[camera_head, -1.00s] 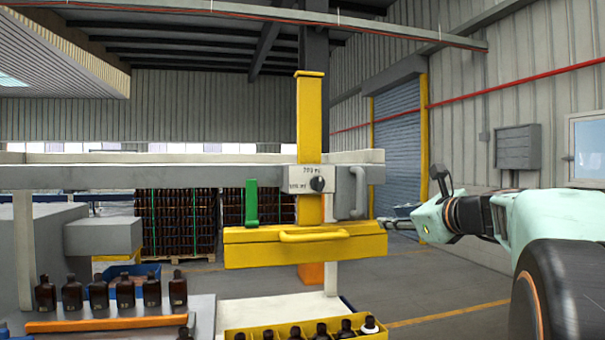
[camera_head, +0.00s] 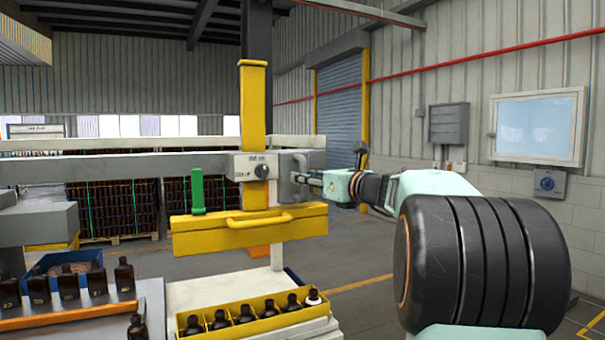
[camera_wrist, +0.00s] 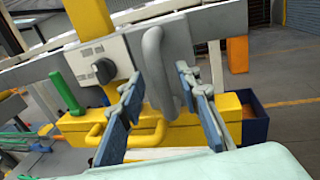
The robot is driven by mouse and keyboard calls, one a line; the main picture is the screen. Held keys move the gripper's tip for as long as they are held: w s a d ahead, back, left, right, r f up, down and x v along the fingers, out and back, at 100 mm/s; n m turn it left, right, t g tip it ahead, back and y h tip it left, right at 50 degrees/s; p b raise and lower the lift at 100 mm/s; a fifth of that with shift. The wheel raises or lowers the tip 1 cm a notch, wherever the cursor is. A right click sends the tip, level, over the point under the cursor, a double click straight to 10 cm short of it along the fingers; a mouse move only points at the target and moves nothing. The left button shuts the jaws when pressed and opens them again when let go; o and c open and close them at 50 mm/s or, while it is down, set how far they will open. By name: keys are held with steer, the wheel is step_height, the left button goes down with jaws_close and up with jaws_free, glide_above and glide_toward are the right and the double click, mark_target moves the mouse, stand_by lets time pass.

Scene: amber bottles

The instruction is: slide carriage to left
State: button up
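The carriage is a yellow upright post (camera_head: 253,110) with a grey-white dial plate (camera_head: 246,167) and a yellow box (camera_head: 190,238) with a curved yellow handle below. It sits on a grey horizontal rail (camera_head: 110,165). A grey vertical handle (camera_wrist: 155,75) stands on the plate's right side. My gripper (camera_head: 308,180) comes in from the right at that grey handle's height. In the wrist view its blue fingers (camera_wrist: 165,105) are spread apart, with the grey handle between them in the picture. Contact with the handle cannot be told.
A green lever (camera_head: 197,190) stands on the left part of the yellow box. Below is a yellow crate (camera_head: 262,325) of amber bottles. More bottles (camera_head: 68,282) stand on a bench at left. The floor at right (camera_head: 370,270) is clear.

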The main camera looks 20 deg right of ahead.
steer(key=shift+x, duration=0.9)
steer(key=shift+c, duration=0.3)
jaws_close()
